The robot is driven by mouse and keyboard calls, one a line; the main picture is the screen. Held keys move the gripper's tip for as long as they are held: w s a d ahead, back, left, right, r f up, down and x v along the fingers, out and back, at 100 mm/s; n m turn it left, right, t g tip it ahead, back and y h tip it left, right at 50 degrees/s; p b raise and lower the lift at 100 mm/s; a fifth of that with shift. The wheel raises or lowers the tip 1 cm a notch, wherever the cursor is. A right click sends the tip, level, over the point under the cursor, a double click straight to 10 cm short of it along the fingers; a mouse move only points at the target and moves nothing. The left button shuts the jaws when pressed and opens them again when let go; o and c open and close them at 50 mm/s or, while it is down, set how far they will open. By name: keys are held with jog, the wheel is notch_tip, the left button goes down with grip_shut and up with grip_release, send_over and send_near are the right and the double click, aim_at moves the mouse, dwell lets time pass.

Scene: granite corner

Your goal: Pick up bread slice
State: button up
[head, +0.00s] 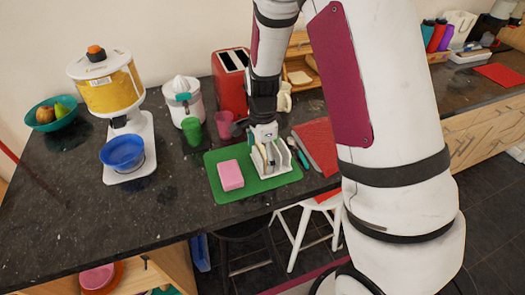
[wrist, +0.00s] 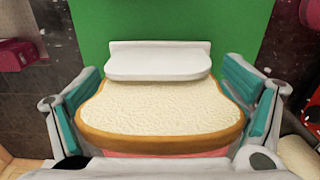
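A bread slice (wrist: 160,112) with pale crumb and brown crust fills the middle of the wrist view. My gripper (wrist: 163,95) has its two teal-padded fingers spread wide, one on each side of the slice. The pads appear very near its side edges; I cannot tell whether they touch. In the head view my gripper (head: 265,132) is just above a white rack (head: 283,169) on a green mat (head: 240,196). Pale slices stand in the rack, partly hidden by my gripper.
A pink block (head: 230,175) lies on the mat left of the rack. A green cup (head: 192,132), a pink cup (head: 224,125) and a red toaster (head: 231,82) stand behind. A red board (head: 318,145) lies to the right. The counter's front left is clear.

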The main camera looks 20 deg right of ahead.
jog(key=c, duration=0.4)
jog(key=shift+o, duration=0.2)
jog(key=shift+r, duration=0.1)
